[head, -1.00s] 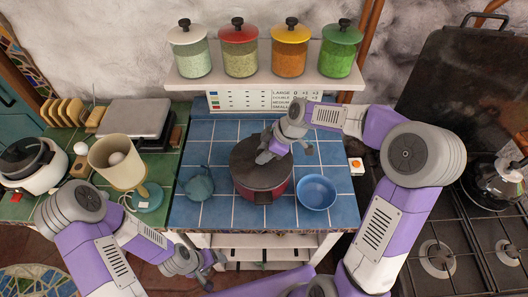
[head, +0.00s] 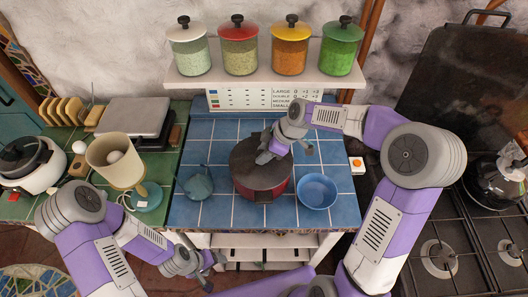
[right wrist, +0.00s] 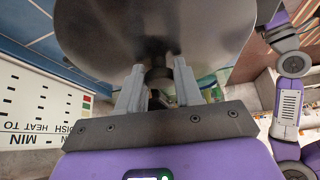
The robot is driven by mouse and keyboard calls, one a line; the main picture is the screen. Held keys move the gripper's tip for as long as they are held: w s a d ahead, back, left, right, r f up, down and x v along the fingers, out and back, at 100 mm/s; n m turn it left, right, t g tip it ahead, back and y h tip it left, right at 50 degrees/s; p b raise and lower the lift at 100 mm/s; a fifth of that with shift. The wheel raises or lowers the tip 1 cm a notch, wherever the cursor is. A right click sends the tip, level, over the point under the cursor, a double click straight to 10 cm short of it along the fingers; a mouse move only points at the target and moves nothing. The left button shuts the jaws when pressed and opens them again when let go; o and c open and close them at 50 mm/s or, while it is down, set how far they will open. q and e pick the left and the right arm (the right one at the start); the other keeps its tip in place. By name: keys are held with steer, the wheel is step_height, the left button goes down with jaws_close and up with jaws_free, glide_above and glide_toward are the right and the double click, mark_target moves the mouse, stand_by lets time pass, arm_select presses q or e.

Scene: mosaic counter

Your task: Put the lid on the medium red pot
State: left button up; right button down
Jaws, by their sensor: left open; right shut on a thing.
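The medium red pot (head: 275,191) stands on the blue tiled counter, its dark red side and a front handle showing. The dark grey round lid (head: 245,158) covers its top; I cannot tell whether it rests fully on the rim. My right gripper (head: 266,154) is over the lid, shut on its knob (right wrist: 158,77). In the right wrist view the lid (right wrist: 150,30) fills the upper middle, with the knob between the fingers (right wrist: 158,88), and hides the pot. My left gripper (head: 209,272) is open and empty, low in front of the counter.
A blue bowl (head: 317,191) is close to the pot's right, and a teal teapot (head: 198,185) to its left. A shelf (head: 265,78) with several lidded jars is behind. A stove (head: 440,250) lies at right. Free blue tiles (head: 216,212) lie at the counter's front left.

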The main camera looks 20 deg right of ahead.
steer(key=shift+f, duration=0.1)
stand_by(0.5)
steer(key=shift+c, duration=0.9)
jaws_free()
steer(key=shift+r+p, duration=2.05)
steer(key=shift+r, duration=1.5)
